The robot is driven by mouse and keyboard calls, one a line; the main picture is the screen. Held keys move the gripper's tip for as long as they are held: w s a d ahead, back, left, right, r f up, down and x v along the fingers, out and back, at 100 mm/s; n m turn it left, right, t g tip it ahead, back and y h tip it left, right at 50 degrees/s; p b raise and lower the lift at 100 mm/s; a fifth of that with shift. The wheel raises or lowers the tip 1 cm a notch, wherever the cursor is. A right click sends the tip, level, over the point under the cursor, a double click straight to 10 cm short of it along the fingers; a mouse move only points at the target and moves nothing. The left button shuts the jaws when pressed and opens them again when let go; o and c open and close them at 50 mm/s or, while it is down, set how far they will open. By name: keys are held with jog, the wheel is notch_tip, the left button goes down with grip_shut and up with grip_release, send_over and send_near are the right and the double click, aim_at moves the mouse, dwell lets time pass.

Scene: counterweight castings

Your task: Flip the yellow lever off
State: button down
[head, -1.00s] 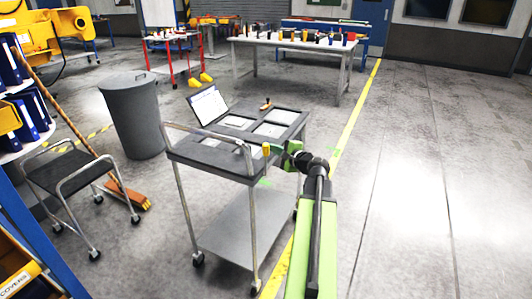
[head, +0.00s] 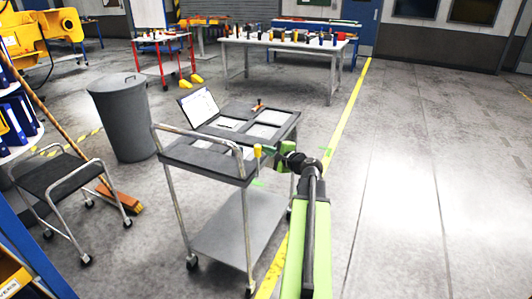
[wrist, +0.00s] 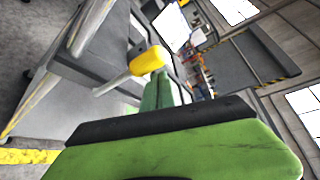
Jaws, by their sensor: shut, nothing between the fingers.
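The yellow lever (head: 257,151) stands roughly upright at the right front edge of a grey trolley (head: 205,159). In the wrist view the lever's yellow grip (wrist: 148,60) shows at the end of a pale shaft, close by the finger tips. My green gripper (head: 270,149) is shut and empty, just right of the lever in the head view. In the wrist view my gripper (wrist: 160,92) overlaps the lever's surroundings; I cannot tell whether it touches the lever. The lever's base is not clear.
A tilted white panel (head: 198,105) and a small orange-handled item (head: 258,106) are on the trolley top. A grey bin (head: 124,118) and a dark cart (head: 65,176) stand to the left. A laden white table (head: 285,45) stands behind. The floor to the right is clear.

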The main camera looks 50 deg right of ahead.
jog(key=s+d, duration=0.1)
jog(key=s, duration=0.8)
jog(key=shift+s+d, duration=0.2)
jog(key=shift+s, duration=0.2)
jog(key=w+a+f+n+g+y+p, duration=0.1)
jog(key=w+a+f+n+g+y, duration=0.2)
jog(key=a, duration=0.6)
jog(key=w+a+f+n+g+y+p, duration=0.1)
jog(key=w+a+f+n, duration=0.1)
jog(key=w+a+n, duration=0.5)
jog(key=w+a+f+n+g+y+p, duration=0.1)
jog(key=w+a+f+g+y, duration=0.15)
jog(key=a, duration=0.85)
jog(key=s+a+f+n+g+h+p, duration=0.2)
jog(key=a+n+g, duration=0.2)
jog(key=a, duration=0.9)
jog(key=s+a+f+n+g+h+p, duration=0.1)
jog(key=a+n+g, duration=0.4)
jog(key=a, duration=0.8)
notch_tip(320, 180, down, 2)
jog(key=s+n+h, duration=0.1)
jog(key=s+n, duration=0.1)
jog(key=n, duration=0.1)
jog(key=shift+s+a+n+p, duration=0.15)
jog(key=shift+n+p, duration=0.2)
jog(key=shift+n, duration=0.05)
